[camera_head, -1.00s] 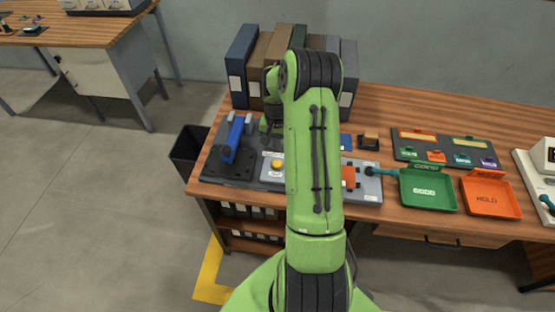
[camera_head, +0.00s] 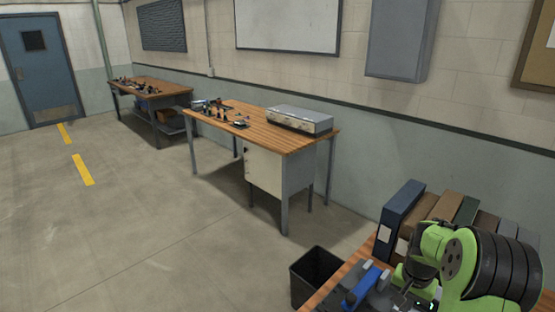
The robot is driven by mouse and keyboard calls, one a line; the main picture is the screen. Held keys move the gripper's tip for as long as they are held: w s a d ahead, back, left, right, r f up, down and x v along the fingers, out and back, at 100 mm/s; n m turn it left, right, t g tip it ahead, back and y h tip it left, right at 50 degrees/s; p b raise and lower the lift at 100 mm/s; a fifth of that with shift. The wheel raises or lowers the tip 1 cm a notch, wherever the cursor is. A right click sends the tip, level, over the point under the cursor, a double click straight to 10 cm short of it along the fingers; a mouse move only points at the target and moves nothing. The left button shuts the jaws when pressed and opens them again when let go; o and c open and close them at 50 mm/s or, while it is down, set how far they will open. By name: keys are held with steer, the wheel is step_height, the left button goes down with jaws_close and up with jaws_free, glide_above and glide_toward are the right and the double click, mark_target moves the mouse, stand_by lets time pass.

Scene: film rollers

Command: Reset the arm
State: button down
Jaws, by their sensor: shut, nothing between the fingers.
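My arm, green with black ribbed bands, reaches into the lower right corner of the head view. My gripper (camera_head: 407,289) is small and partly hidden at its lower end, above the bench beside the blue-handled device (camera_head: 362,290). It is shut and holds nothing that I can see. The device stands to the left of my gripper and is cut by the bottom edge. I cannot tell whether the two touch.
Binders (camera_head: 403,215) stand on the near wooden bench (camera_head: 342,280) behind my arm. A black bin (camera_head: 314,275) is on the floor at its left. A second bench (camera_head: 262,130) carries a grey box (camera_head: 300,119). Open floor (camera_head: 150,230) lies to the left.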

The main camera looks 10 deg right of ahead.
steer(key=s+a+r+n+t+h, duration=0.1)
steer(key=s+a+r+n+t, duration=0.4)
steer(key=a+r, duration=1.15)
steer(key=s+a+r+n, duration=0.1)
steer(key=s+a+n, duration=0.1)
steer(key=s, duration=0.6)
steer(key=s+a+r+n+y, duration=0.1)
steer(key=s+a+n, duration=0.1)
steer(key=s+a, duration=0.3)
steer(key=s, duration=0.2)
steer(key=shift+s+r+y, duration=0.2)
steer(key=shift+s+y, duration=0.1)
steer(key=shift+s, duration=0.1)
